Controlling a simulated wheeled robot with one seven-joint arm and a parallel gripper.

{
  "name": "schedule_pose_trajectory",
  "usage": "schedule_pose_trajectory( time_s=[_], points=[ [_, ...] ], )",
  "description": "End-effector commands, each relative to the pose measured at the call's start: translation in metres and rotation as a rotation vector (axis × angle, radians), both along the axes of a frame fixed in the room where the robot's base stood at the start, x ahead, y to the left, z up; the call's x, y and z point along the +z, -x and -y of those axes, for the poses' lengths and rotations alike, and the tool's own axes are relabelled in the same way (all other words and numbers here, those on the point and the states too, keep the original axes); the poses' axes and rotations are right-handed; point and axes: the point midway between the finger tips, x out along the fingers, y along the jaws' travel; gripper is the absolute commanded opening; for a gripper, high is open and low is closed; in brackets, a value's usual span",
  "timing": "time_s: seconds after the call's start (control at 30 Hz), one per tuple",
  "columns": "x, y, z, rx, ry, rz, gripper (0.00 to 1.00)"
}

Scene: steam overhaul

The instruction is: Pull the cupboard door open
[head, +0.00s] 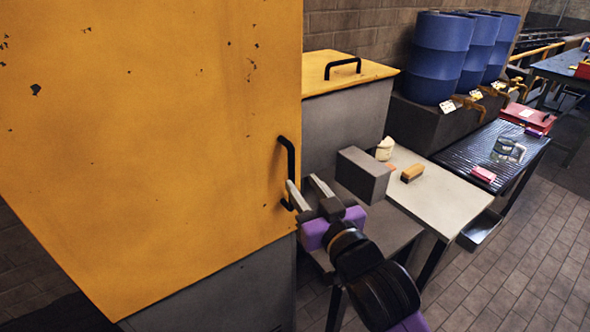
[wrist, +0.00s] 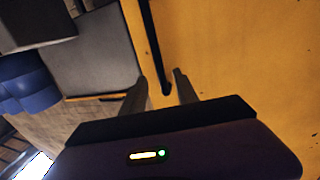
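The cupboard door (head: 150,130) is a large yellow panel with chipped paint at the left of the head view. It looks closed against the grey cupboard body (head: 225,295). Its black bar handle (head: 291,170) is upright near the door's right edge. My gripper (head: 305,186) is at the handle's lower end with its two fingers apart. In the wrist view, the handle (wrist: 152,45) comes down between the open fingertips of my gripper (wrist: 160,82), with gaps showing on both sides. I cannot tell whether a finger touches the handle or the door.
A grey bin with a yellow lid (head: 345,78) stands behind. A grey block (head: 363,174) sits close to my gripper on a bench. A pale table (head: 440,200) holds a brush (head: 412,172). Blue barrels (head: 440,60) stand at the back. Tiled floor (head: 530,260) is free at the right.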

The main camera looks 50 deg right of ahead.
Motion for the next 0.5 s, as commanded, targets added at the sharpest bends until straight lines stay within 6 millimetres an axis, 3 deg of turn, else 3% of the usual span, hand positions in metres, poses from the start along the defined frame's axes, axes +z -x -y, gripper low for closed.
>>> schedule_pose_trajectory(
  time_s=[0.3, 0.5],
  points=[
    [0.004, -0.043, 0.022, 0.001, 0.001, 0.004, 0.36],
    [0.002, -0.059, 0.030, 0.001, 0.002, 0.002, 0.36]
  ],
)
